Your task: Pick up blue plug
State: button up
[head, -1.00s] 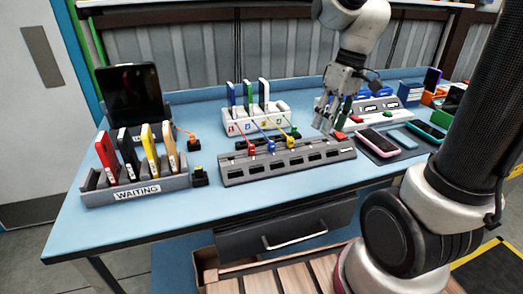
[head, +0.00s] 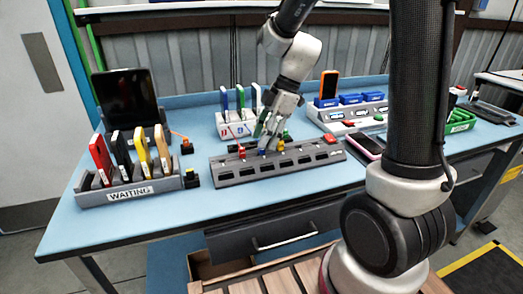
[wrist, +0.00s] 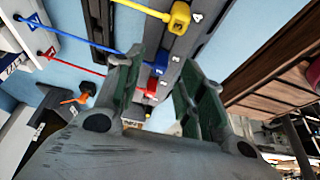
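The blue plug (head: 261,153) sits on the grey socket strip (head: 232,176) between a red plug (head: 242,152) and a yellow plug (head: 281,146). In the wrist view the blue plug (wrist: 160,61) shows between and just beyond the fingertips, with a blue cable running left to a white charger. My gripper (head: 267,136) is over the strip near the blue plug. In the wrist view its two green-padded fingers (wrist: 160,72) are apart with nothing held. I cannot tell whether either finger touches the plug.
The white charger (head: 234,130) with upright phones stands behind the strip. The WAITING rack (head: 128,193) with several phones is at left. A pink-edged phone (head: 365,146) lies right of the strip. A white console (head: 346,118) stands at back right. The table (head: 200,215) is clear in front.

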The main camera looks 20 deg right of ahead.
jog(key=shift+x, duration=1)
jog(key=shift+c, duration=0.4)
grip_shut()
notch_tip(320, 180, up, 10)
